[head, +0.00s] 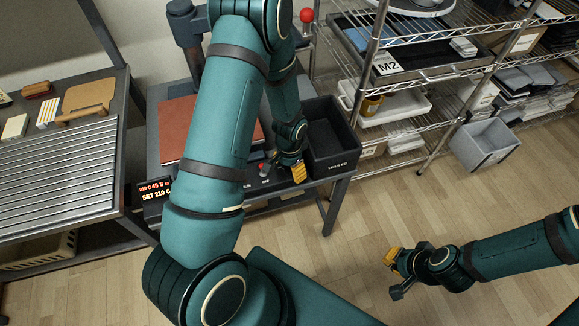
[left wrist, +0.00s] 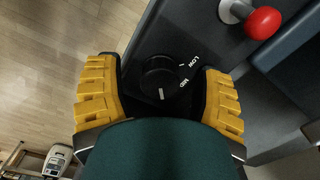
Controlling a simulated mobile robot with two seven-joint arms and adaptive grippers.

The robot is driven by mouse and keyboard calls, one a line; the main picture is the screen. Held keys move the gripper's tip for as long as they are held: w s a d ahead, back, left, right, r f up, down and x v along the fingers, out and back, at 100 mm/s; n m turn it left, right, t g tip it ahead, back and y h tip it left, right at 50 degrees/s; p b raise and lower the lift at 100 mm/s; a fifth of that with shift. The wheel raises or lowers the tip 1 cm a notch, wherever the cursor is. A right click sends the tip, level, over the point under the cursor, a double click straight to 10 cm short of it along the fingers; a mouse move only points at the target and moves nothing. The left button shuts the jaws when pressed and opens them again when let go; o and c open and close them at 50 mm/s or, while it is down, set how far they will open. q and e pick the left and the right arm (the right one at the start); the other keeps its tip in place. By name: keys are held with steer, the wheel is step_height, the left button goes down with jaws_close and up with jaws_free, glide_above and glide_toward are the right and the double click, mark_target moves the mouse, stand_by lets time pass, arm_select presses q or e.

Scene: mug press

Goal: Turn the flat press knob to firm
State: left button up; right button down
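The round black press knob (left wrist: 160,77) shows in the left wrist view on the dark front panel. Its white mark points toward the bottom of the picture. The words LOW and MID are printed to its right; no word FIRM is visible. My left gripper (left wrist: 160,98) is open, with one yellow finger on each side of the knob and gaps between. In the head view my left gripper (head: 299,172) is low at the press's front, and the knob is hidden there. My right gripper (head: 394,274) is open and empty over the floor at the right.
A red-balled lever (left wrist: 263,23) stands close to the knob. A black WASTE bin (head: 331,140) sits right of my left gripper. A lit display (head: 156,190) is at the press table's left. Wire shelves (head: 440,75) stand behind. The floor around my right gripper is clear.

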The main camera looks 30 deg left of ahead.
arm_select(q)
step_height(320, 180, up, 12)
stand_by(0.6)
stand_by(0.4)
steer(key=s+d+f+n+h, duration=0.1)
steer(key=s+d+f, duration=0.2)
steer(key=d, duration=0.3)
steer(key=s+d+f+n+t+h, duration=0.1)
steer(key=s+d+f+n, duration=0.1)
steer(key=d+f, duration=0.3)
steer(key=s+d+f+n+h, duration=0.2)
steer(key=s+d+f, duration=0.1)
steer(key=s+d, duration=0.2)
steer(key=shift+d+f+t, duration=0.3)
steer(key=shift+d+f, duration=0.1)
steer(key=shift+d, duration=0.4)
